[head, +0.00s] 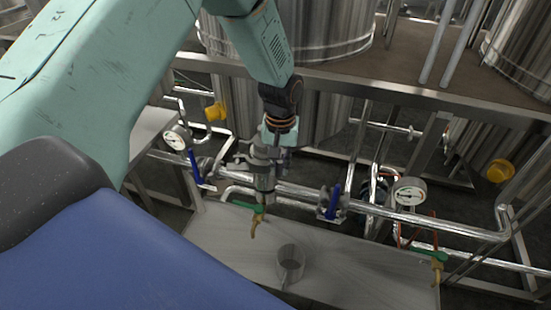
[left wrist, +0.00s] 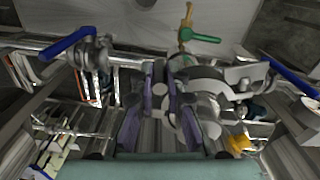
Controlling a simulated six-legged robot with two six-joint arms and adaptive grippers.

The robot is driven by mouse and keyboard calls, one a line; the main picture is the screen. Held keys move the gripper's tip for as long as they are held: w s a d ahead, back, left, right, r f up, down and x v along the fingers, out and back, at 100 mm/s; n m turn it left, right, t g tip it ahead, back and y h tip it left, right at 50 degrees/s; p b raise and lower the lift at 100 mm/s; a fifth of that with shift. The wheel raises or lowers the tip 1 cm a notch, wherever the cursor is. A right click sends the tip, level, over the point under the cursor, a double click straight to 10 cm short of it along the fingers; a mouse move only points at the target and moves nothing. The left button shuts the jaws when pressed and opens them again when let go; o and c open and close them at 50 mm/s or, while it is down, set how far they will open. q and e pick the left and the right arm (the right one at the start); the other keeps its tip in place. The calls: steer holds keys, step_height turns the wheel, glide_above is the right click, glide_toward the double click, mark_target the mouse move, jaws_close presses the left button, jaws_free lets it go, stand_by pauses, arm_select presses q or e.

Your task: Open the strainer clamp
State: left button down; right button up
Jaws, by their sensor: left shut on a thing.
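The strainer (head: 265,183) is a steel fitting on the pipe run in the middle of the head view, with a green-handled brass valve (head: 257,215) below it. My left gripper (head: 277,138) reaches down onto the steel strainer clamp (head: 258,153) at its top. In the left wrist view my left gripper (left wrist: 163,95) has its purple-grey fingers close together on a part of the clamp (left wrist: 207,90). The fingers hide the gripped part, so I cannot tell how far the clamp is open. My right gripper is not in view.
Blue-handled valves (head: 334,202) (head: 195,167) flank the strainer on the pipe. Pressure gauges (head: 409,194) (head: 177,137) stand near both ends. A steel frame rail (head: 400,88) and tanks (head: 310,30) are behind.

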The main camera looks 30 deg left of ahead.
arm_select(q)
steer(key=w+d+n, duration=0.4)
steer(key=w+n, duration=0.5)
steer(key=n, duration=0.8)
steer(key=shift+w+d+p, duration=0.15)
steer(key=shift+p, duration=0.3)
stand_by(1.0)
steer(key=shift+n, duration=0.3)
stand_by(0.4)
steer(key=c, duration=1.3)
jaws_free()
steer(key=shift+r, duration=0.1)
steer(key=shift+c, duration=0.2)
